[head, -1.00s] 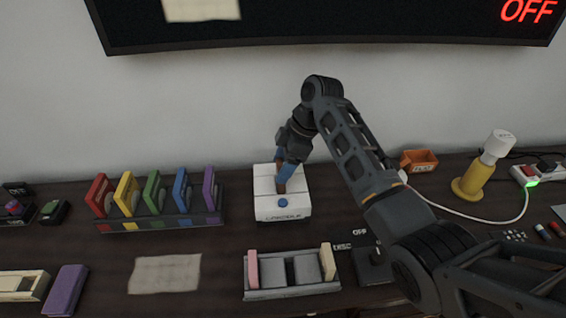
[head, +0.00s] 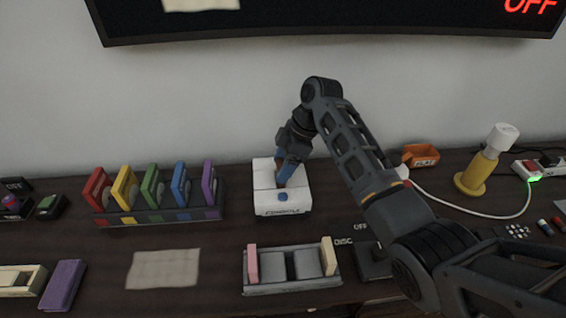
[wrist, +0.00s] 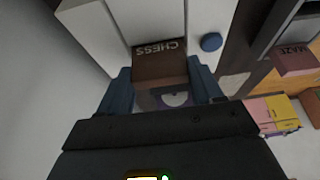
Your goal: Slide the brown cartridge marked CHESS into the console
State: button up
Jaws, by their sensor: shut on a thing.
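The brown cartridge marked CHESS (wrist: 160,63) is between the blue fingers of my gripper (wrist: 168,92) in the wrist view. My gripper is shut on it. The cartridge's far end meets the middle channel of the white console (wrist: 105,28); how deep it sits is hard to tell.
A rack of coloured cases (head: 160,216) stands left of the console. A grey holder (head: 292,286) with a pink and a cream piece is in front. A wall screen (head: 330,22) reads OFF.

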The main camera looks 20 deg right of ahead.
jog(key=o, duration=1.1)
jog(key=v, duration=0.7)
jog(key=shift+d+r+b, duration=0.15)
jog(key=shift+r+b, duration=0.2)
